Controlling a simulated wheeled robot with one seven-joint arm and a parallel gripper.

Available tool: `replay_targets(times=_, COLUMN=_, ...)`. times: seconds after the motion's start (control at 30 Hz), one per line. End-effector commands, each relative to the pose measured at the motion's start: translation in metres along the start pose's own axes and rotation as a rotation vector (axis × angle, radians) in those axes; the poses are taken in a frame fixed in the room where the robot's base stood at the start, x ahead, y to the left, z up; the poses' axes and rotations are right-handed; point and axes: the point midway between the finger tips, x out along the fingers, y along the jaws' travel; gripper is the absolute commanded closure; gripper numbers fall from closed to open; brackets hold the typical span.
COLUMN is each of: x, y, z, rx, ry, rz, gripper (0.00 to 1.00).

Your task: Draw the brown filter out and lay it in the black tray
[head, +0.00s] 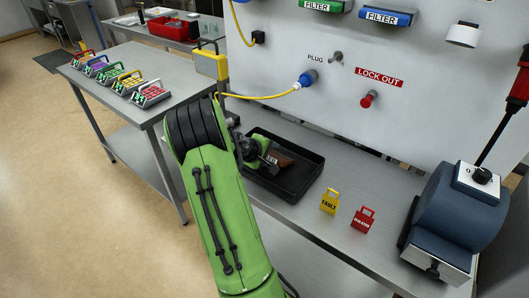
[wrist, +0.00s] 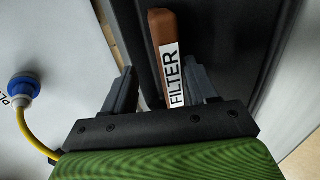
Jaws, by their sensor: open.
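The brown filter (head: 279,161) lies in the black tray (head: 308,185) on the bench, beside my gripper (head: 264,155). In the wrist view, the brown filter (wrist: 163,34) with its white FILTER label sits on the dark floor of the black tray (wrist: 225,30). My gripper (wrist: 160,85) is open. Its fingers stand apart on either side of the labelled end, with a wider gap on the left. The filter's right side is close to the right finger; whether they touch I cannot tell. My arm hides part of the tray's left side in the head view.
A green filter (head: 325,5) and a blue filter (head: 387,16) sit in the panel above. A blue plug (head: 306,79) with a yellow cable is at the panel. Yellow (head: 329,201) and red (head: 364,219) tags stand right of the tray. A blue motor (head: 455,215) stands further right.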

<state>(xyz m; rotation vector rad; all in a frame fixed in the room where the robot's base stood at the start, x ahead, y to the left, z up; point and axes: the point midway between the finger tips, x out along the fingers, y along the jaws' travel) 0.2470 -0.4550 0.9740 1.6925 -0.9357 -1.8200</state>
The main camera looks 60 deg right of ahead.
Motion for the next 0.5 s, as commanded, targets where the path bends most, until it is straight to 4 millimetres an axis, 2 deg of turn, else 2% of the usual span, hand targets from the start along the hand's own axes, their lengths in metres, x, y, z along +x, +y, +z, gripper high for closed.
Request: replay_targets(times=0.5, x=-0.132, y=0.001, z=-0.001, rx=-0.001, ry=0.005, rz=0.001, gripper=0.43)
